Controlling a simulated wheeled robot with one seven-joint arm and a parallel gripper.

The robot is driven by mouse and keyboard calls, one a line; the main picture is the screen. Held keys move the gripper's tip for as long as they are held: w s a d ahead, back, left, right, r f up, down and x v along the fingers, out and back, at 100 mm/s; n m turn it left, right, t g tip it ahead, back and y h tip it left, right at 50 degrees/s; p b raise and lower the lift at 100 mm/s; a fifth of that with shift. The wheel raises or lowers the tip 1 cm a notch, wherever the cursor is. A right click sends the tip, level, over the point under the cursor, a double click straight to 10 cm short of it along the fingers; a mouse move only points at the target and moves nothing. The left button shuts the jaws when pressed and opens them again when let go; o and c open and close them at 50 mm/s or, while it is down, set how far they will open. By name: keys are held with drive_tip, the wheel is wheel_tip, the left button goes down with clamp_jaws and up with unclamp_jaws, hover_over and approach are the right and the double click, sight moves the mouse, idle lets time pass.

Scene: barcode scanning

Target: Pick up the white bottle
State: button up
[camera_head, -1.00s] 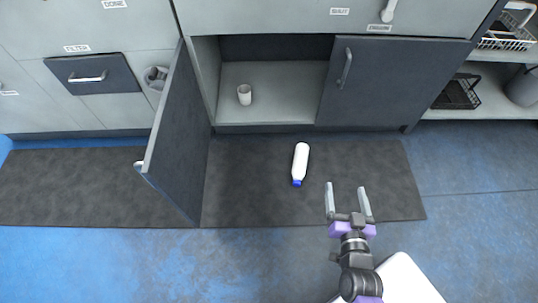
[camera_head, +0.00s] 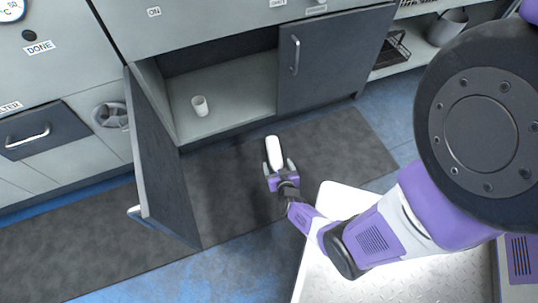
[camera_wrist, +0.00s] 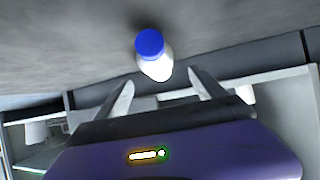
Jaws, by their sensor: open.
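The white bottle (camera_head: 273,150) lies on the dark mat in front of the open cabinet. In the wrist view its blue cap (camera_wrist: 149,43) faces the camera, with the white body (camera_wrist: 157,69) beyond it. My gripper (camera_head: 279,167) is open, low over the mat at the near end of the bottle. In the head view the fingers show on either side of the bottle's near end, and the cap is hidden. In the wrist view the fingertips (camera_wrist: 160,78) are apart, with the bottle between and just beyond them. I cannot tell whether they touch it.
The dark mat (camera_head: 335,150) runs along the cabinets. An open cabinet door (camera_head: 160,165) stands out to the left of my gripper. A white cup (camera_head: 200,105) is on the cabinet shelf. The closed door (camera_head: 320,60) is behind the bottle. Free mat lies to the right.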

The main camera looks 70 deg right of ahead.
sight(276, 158)
drive_tip(key=b+x, duration=0.1)
drive_tip(key=x, duration=0.1)
drive_tip(key=b+x, duration=0.1)
drive_tip(key=x, duration=0.1)
drive_tip(key=b+x, duration=0.2)
drive_tip(key=shift+s+d+f, duration=0.15)
drive_tip(key=shift+f, duration=0.25)
drive_tip(key=shift+r, duration=0.1)
drive_tip(key=c, duration=1.7)
